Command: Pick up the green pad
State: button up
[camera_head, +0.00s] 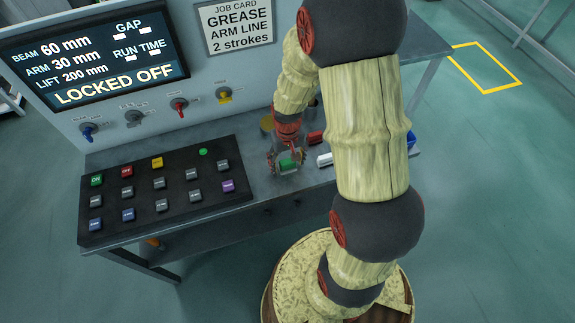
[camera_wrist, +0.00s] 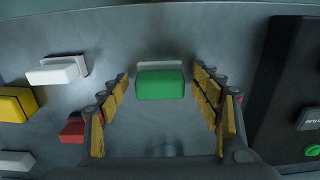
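The green pad (camera_wrist: 160,84) lies on the grey bench top, with a whitish strip along its far side. In the wrist view it sits between the tips of my gripper (camera_wrist: 160,76), with a gap on each side. The two fingers have yellow inner pads, are spread open and hold nothing. In the head view my gripper (camera_head: 286,161) is low over the bench, right of the button panel, and the green pad (camera_head: 289,167) shows partly between its fingers.
A white block (camera_wrist: 57,72), a yellow block (camera_wrist: 15,103) and a red block (camera_wrist: 73,131) lie left of the fingers in the wrist view. The black button panel (camera_head: 150,190) is on the left in the head view. A blue item (camera_head: 411,140) shows behind my arm.

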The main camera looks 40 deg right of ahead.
aim_at(287, 161)
jog(key=c, duration=1)
jog(key=shift+c, duration=0.5)
jog(key=shift+r, duration=0.1)
jog(key=shift+r+p, duration=0.3)
jog(key=shift+r, duration=0.2)
notch_tip(287, 161, up, 2)
jog(key=shift+w+r+p, duration=0.1)
jog(key=shift+r+p, duration=0.15)
jog(key=shift+p, duration=0.4)
jog(key=s+r+p, duration=0.4)
jog(key=s+r, duration=0.5)
jog(key=s, duration=0.5)
jog(key=shift+r, duration=0.15)
jog(key=shift+s+a, duration=0.1)
